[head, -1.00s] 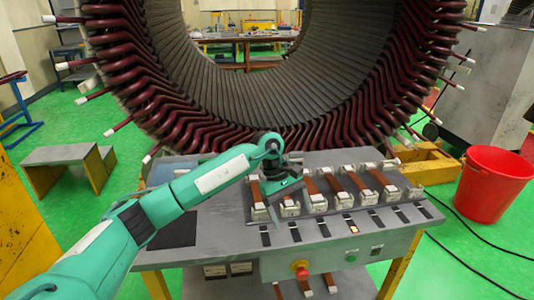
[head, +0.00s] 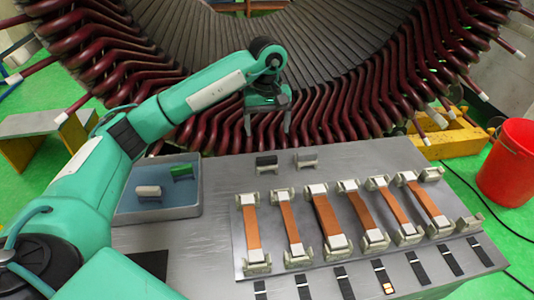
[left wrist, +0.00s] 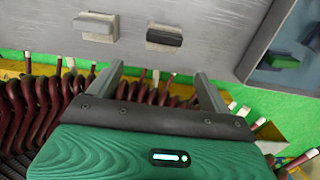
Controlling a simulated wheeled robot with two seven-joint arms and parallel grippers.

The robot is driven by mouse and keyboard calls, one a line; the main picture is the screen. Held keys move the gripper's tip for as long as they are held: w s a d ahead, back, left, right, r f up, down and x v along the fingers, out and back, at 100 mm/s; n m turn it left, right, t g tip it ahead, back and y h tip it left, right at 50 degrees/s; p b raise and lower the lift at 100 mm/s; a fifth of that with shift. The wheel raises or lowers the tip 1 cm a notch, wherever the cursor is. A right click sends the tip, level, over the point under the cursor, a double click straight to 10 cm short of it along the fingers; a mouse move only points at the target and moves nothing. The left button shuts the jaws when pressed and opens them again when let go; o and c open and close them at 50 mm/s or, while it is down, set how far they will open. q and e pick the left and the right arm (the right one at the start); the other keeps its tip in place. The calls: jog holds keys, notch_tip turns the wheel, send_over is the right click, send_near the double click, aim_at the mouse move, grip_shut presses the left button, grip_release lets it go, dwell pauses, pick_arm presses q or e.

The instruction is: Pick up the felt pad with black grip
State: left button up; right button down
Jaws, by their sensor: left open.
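The felt pad with black grip (head: 266,163) stands near the far edge of the grey table, its pale pad below the dark grip. It also shows in the left wrist view (left wrist: 165,39). A similar pad with a grey grip (head: 307,159) stands just to its right. My left gripper (head: 267,128) is open and empty, with its fingers pointing down and appearing above the black-grip pad in the head view. In the left wrist view the open fingers (left wrist: 159,72) are apart from the pad. My right gripper is not in view.
A blue-grey tray (head: 157,212) at the table's left holds a pad with a green grip (head: 182,173) and one with a pale grip (head: 149,191). Several copper strips in white clamps (head: 325,222) fill the table's right. The large stator (head: 350,115) rises close behind the table.

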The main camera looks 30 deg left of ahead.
aim_at(266, 162)
pick_arm(q)
notch_tip(266, 162, down, 7)
jog(key=shift+s+f+p, duration=0.1)
jog(key=shift+s+p, duration=0.05)
jog(key=shift+p, duration=0.45)
jog(key=shift+s+d+f, duration=0.1)
jog(key=shift+f, duration=0.25)
jog(key=shift+s+f+p, duration=0.15)
jog(key=shift+f+p, duration=0.15)
jog(key=f, duration=0.1)
jog(key=f+p, duration=0.1)
jog(key=f, duration=0.2)
jog(key=shift+s+d, duration=0.1)
jog(key=shift+s, duration=0.15)
jog(key=shift+f, duration=0.1)
jog(key=c, duration=1.1)
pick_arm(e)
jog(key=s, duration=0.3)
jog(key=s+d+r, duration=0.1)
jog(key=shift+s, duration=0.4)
